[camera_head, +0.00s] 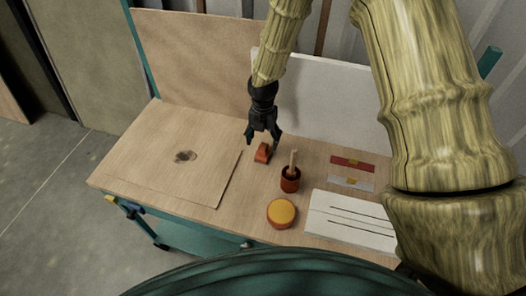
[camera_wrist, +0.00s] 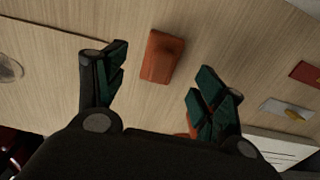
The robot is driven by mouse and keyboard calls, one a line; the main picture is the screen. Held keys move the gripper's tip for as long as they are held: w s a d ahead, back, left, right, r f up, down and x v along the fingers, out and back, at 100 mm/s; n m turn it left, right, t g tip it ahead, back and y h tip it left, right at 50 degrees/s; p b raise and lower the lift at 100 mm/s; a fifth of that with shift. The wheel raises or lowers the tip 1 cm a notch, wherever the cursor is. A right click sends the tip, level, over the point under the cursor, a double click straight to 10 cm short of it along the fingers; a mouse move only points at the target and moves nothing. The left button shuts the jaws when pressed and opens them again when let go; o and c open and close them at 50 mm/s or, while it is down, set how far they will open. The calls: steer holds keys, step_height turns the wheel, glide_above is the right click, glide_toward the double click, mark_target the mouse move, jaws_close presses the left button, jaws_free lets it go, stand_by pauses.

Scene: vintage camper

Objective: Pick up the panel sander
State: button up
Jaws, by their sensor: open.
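A small orange-red block-shaped tool (camera_head: 262,153), which looks like the panel sander, lies on the wooden workbench. In the wrist view the orange-red tool (camera_wrist: 162,56) shows between and just beyond my open fingers, closer to the left finger. My gripper (camera_head: 263,137) hangs above and close to the tool, fingers pointing down. In the wrist view my gripper (camera_wrist: 158,80) is open with nothing between its fingertips. No contact with the tool is visible.
A dark red pot (camera_head: 290,184) with a wooden-handled item stands just right of the tool. A yellow-topped round tin (camera_head: 281,213) sits nearer the front. A white slotted board (camera_head: 350,219) and two flat scrapers (camera_head: 352,164) lie right. A wooden sheet (camera_head: 170,155) covers the left.

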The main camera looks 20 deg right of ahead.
mark_target(263, 147)
steer(key=shift+s+f+p, duration=0.2)
steer(key=shift+f+p, duration=0.75)
steer(key=shift+f, duration=0.45)
steer(key=shift+f+p, duration=0.4)
steer(key=shift+f, duration=0.9)
steer(key=c, duration=1.1)
